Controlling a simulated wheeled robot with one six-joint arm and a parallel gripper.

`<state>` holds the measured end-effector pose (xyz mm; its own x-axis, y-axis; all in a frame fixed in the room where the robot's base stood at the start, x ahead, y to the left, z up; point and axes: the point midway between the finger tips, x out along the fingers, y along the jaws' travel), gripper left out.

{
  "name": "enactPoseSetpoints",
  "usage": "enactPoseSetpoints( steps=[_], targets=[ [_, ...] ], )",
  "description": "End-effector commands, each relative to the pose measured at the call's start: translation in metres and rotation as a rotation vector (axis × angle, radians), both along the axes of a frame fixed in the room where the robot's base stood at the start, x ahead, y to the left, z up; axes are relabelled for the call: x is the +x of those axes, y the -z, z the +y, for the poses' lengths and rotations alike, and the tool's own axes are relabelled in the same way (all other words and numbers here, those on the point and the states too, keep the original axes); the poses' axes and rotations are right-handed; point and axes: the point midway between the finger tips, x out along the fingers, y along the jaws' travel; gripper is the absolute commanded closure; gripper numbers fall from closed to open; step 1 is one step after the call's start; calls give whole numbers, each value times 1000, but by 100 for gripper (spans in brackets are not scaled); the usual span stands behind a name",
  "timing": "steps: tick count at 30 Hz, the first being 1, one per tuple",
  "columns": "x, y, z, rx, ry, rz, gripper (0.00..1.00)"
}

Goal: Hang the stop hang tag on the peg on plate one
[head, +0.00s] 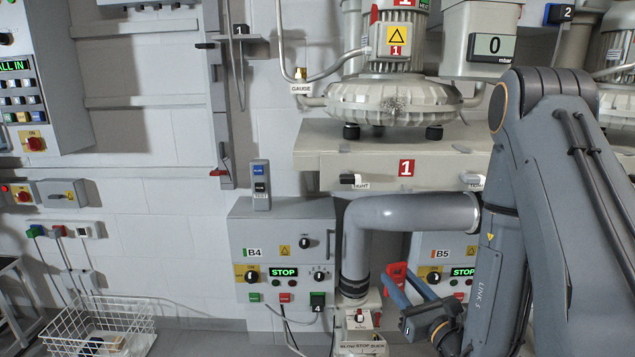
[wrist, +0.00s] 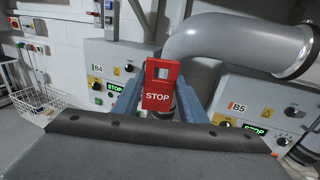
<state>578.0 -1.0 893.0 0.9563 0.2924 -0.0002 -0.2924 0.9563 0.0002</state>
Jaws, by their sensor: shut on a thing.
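The stop hang tag (wrist: 158,97) is a red plate with white STOP lettering and a window near its top. My gripper (wrist: 158,88) is shut on it, with one blue finger at each side, and the tag stands upright. In the head view the tag (head: 395,275) shows edge-turned at the blue fingers, below the grey pipe and left of the B5 box. Plate one (head: 440,150) is the pale slab under blower 1, with a red 1 label, above and apart from the tag. Small labelled fittings (head: 347,179) sit on its front; I cannot tell which is the peg.
A thick grey elbow pipe (head: 410,212) runs between the tag and plate one. Control boxes B4 (head: 290,220) and B5 (head: 430,240) stand left and right of it. A wire basket (head: 130,325) is at lower left. Free room lies before the left wall.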

Motion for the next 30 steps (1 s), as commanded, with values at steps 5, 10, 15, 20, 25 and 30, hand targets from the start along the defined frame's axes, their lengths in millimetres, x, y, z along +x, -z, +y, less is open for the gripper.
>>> enactPoseSetpoints(
  steps=[5,10,15,20,25,30],
  targets=[
    [-13,-49,1,0,-2,0,83],
    [-24,-87,2,0,-3,0,83],
    [-35,-125,2,0,-3,0,83],
    [-44,-160,2,0,-4,0,83],
    [-53,-192,2,0,-4,0,83],
    [-57,-205,2,0,-3,0,83]
  ],
)
